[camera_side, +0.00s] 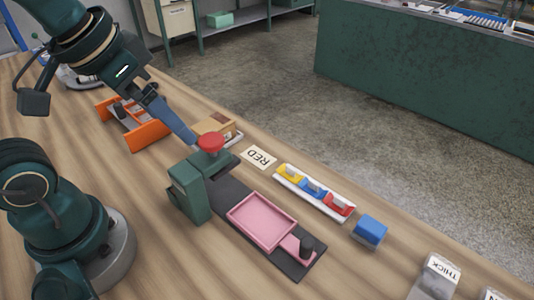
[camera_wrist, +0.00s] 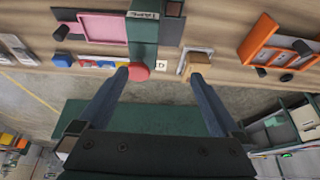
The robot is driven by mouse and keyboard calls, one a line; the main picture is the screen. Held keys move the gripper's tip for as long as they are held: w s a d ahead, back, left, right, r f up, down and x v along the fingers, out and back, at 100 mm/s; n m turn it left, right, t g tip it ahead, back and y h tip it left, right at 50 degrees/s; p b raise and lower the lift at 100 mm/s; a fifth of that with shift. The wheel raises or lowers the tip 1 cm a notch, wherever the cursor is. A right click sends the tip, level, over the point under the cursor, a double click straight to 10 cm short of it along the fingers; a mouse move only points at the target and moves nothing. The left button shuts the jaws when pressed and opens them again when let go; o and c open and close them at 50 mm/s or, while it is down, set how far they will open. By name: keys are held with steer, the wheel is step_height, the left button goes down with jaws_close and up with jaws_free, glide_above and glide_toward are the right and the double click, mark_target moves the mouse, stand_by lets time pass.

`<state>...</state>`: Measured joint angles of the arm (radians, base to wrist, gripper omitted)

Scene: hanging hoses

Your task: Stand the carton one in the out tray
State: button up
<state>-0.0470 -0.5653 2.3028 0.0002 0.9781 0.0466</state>
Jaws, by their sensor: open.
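A small tan carton (camera_side: 228,128) sits beyond the red knob in the side view, partly hidden by it. In the wrist view the carton (camera_wrist: 199,63) shows at the upper right, beside a white-edged holder (camera_wrist: 182,63). My gripper (camera_side: 190,137) hangs over the bench near the carton and the red knob.
A green press (camera_side: 188,193) with a red knob (camera_side: 210,142) stands beside the pink tray. A RED card (camera_side: 259,157), a white rack (camera_side: 315,202) of coloured pieces and a blue block (camera_side: 370,230) lie rightward. A clear block marked THICK (camera_side: 437,272) is at the lower right.

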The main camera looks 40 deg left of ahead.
steer(key=shift+s+d+f+t, duration=0.25)
steer(key=shift+s+f, duration=0.2)
steer(key=shift+s, duration=0.2)
steer(key=shift+s+d+f+t, duration=0.2)
steer(key=shift+s+f, duration=0.25)
steer(key=shift+s, duration=0.15)
stand_by(0.3)
